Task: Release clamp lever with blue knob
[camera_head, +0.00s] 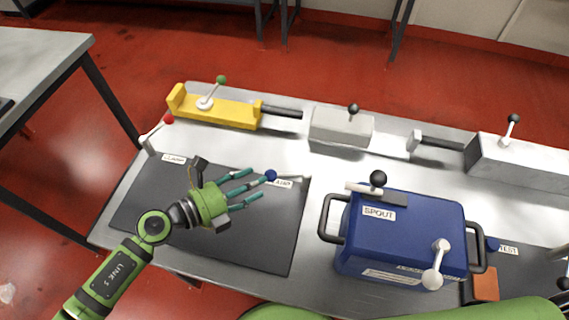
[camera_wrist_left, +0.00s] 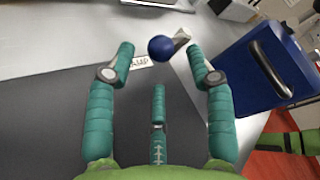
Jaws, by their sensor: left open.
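The blue knob (camera_head: 271,175) sits on the end of a light metal lever (camera_head: 291,178) at the back right corner of the dark mat. In the left wrist view the blue knob (camera_wrist_left: 160,48) is ahead, between the spread fingertips of my left gripper (camera_wrist_left: 163,72). My left gripper (camera_head: 254,186) is open, with its teal fingers reaching toward the knob. Whether a finger touches the knob is unclear. A white label (camera_head: 284,184) beside the knob is partly hidden by the knob and fingers. My right gripper is not in view.
A blue box (camera_head: 420,225) marked SPOUT stands to the right, with handles and levers on it. A yellow fixture (camera_head: 225,112) with a green knob and a red-knobbed lever (camera_head: 158,130) stand behind. The dark mat (camera_head: 270,240) is mostly bare.

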